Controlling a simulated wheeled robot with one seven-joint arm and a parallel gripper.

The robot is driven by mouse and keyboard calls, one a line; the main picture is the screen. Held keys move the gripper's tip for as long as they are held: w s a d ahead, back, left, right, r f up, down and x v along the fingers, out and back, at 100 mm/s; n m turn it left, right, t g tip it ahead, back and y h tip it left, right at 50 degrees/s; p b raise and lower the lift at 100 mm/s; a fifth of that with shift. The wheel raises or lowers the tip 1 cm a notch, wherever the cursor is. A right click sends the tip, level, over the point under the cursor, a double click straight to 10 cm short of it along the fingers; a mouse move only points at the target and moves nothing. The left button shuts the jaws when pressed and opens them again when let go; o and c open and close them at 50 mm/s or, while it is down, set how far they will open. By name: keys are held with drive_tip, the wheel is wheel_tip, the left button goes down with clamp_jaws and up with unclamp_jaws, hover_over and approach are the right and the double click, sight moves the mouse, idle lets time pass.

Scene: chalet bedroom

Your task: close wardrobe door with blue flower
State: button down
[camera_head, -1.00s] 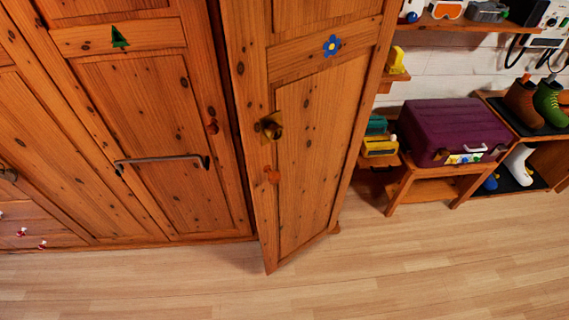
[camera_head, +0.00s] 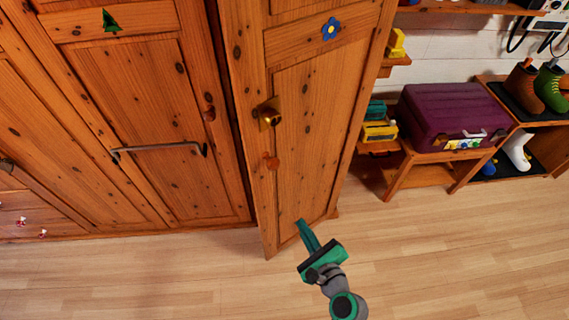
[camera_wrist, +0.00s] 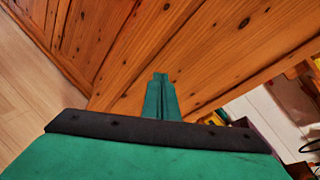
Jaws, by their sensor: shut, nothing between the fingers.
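The wardrobe door with the blue flower (camera_head: 312,130) stands ajar, its free edge swung out from the wardrobe front. The blue flower (camera_head: 331,28) is on its upper part, and a brass knob (camera_head: 268,115) is near its left edge. My gripper (camera_head: 302,224) is shut and empty, in front of the lower part of this door. In the wrist view my green fingers (camera_wrist: 161,78) are together and point at the wooden door (camera_wrist: 215,50). I cannot tell whether the fingertips touch the wood.
The neighbouring door with a green tree (camera_head: 110,20) and a metal bar handle (camera_head: 160,149) is shut, left of the flower door. A small bench (camera_head: 425,174) with a purple suitcase (camera_head: 440,112) and a shoe shelf (camera_head: 540,142) stand at the right. The floor in front is clear.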

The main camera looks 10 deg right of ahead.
drive_tip(key=w+d+r+m+t+y, duration=0.1)
drive_tip(key=w+r+m+y, duration=0.15)
drive_tip(key=r, duration=0.35)
drive_tip(key=w+d+r+m+y, duration=0.1)
drive_tip(key=d+r+y, duration=0.15)
drive_tip(key=r, duration=0.35)
hover_over(284, 164)
drive_tip(key=s, duration=0.4)
drive_tip(key=shift+s+a+f, duration=0.1)
drive_tip(key=shift+a+f, duration=0.05)
drive_tip(key=shift+f, duration=0.1)
